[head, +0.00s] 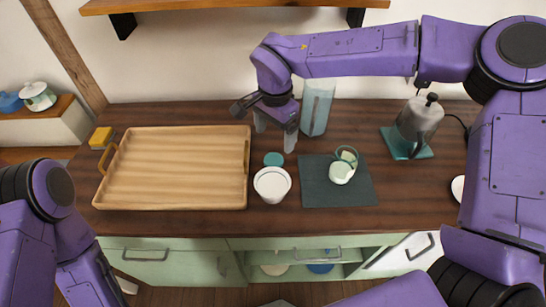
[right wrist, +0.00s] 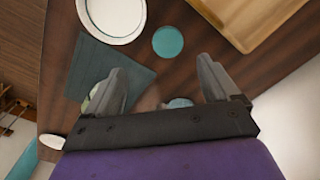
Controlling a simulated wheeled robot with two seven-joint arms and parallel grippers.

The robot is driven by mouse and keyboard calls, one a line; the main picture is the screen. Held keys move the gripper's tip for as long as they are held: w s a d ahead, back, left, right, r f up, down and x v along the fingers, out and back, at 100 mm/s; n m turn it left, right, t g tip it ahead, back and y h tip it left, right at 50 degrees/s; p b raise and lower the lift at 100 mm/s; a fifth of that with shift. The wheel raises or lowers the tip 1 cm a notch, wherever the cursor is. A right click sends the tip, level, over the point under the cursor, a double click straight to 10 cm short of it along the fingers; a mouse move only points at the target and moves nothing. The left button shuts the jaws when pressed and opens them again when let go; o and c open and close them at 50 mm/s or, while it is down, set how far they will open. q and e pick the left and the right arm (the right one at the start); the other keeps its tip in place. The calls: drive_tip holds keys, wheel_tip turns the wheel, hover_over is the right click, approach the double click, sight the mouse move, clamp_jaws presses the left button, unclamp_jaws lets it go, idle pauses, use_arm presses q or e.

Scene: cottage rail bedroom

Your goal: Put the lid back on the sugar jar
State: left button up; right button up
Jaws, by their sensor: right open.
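The sugar jar (head: 272,186) is white and round, and stands upright near the front of the counter. In the right wrist view the jar (right wrist: 112,16) shows at the top with a white inside. A flat teal disc, seemingly its lid (head: 273,159), lies on the counter just behind the jar. The lid also shows in the right wrist view (right wrist: 168,41), apart from the jar. My right gripper (head: 275,132) is open, fingers pointing down, behind the lid and above the counter. It also shows in the right wrist view (right wrist: 164,70). My left gripper is out of view; only its arm shows.
A wooden tray (head: 175,168) fills the counter's left. A dark mat (head: 318,190) right of the jar holds a pale mug (head: 341,173). A bluish glass container (head: 317,107) stands close to the right gripper. A kettle-like pot (head: 420,118) stands farther right.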

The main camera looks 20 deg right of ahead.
hover_over(273, 160)
wheel_tip(273, 160, down, 6)
drive_tip(key=shift+s+r+p, duration=0.1)
drive_tip(key=shift+r+p, duration=0.1)
drive_tip(key=shift+p, duration=0.1)
drive_tip(key=shift+s+f, duration=0.1)
drive_tip(key=shift+f, duration=0.05)
drive_tip(key=shift+s, duration=0.3)
drive_tip(key=shift+w+f, duration=0.15)
drive_tip(key=shift+w, duration=0.05)
drive_tip(key=f, duration=0.1)
drive_tip(key=f+p, duration=0.1)
drive_tip(key=f, duration=0.2)
drive_tip(key=shift+w+d+p, duration=0.1)
drive_tip(key=shift+w+p, duration=0.2)
drive_tip(key=shift+w, duration=0.05)
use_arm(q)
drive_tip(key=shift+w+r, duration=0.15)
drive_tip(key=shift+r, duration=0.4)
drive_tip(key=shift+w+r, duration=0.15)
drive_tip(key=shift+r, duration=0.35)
use_arm(e)
drive_tip(key=shift+f, duration=0.45)
drive_tip(key=c, duration=1.1)
